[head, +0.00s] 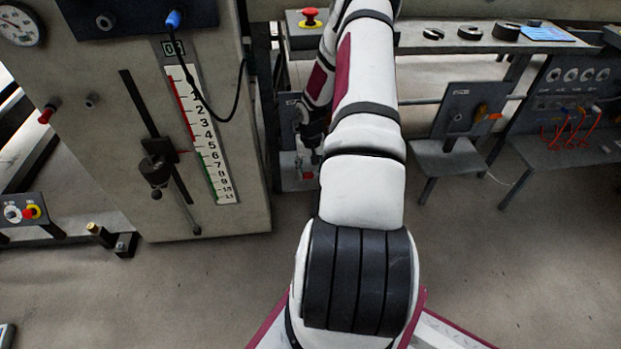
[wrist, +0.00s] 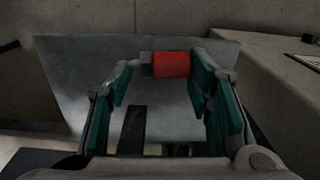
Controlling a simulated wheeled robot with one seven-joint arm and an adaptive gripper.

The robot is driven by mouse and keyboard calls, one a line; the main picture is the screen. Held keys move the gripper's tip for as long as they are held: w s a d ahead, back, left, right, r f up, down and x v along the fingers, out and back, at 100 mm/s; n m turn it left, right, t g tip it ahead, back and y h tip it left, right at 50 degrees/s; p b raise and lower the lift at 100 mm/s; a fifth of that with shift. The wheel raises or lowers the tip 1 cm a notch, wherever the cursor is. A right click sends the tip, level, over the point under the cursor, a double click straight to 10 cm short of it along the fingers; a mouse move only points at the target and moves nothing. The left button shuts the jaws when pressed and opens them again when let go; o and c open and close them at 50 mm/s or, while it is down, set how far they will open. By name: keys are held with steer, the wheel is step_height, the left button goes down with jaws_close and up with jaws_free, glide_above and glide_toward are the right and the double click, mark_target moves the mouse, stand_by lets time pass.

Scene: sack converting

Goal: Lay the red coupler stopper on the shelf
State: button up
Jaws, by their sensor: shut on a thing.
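The red coupler stopper (wrist: 171,65) is a short red cylinder with a dark end on its left in the wrist view. It lies sideways between the green-padded fingers of my gripper (wrist: 163,72), which is shut on it near the fingertips. A pale grey plate (wrist: 75,75), seemingly the shelf, lies behind and below the stopper; I cannot tell whether they touch. In the head view my gripper (head: 311,150) is small and partly hidden by my arm, in front of a grey stand (head: 289,182). A small red spot shows there.
A large machine cabinet (head: 110,130) with a numbered scale stands close on the left. A bench (head: 440,45) with black rings runs behind. A grey stand with a ledge (head: 450,157) and a panel with red cables (head: 575,125) are at right. The floor in front is clear.

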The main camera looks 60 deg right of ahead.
mark_target(311, 177)
steer(key=shift+f+b, duration=0.75)
steer(key=shift+f, duration=0.95)
steer(key=shift+f, duration=0.2)
steer(key=o, duration=1.1)
steer(key=shift+o, duration=0.2)
steer(key=shift+r, duration=0.1)
step_height(311, 177, up, 8)
steer(key=p, duration=0.2)
steer(key=shift+p, duration=0.4)
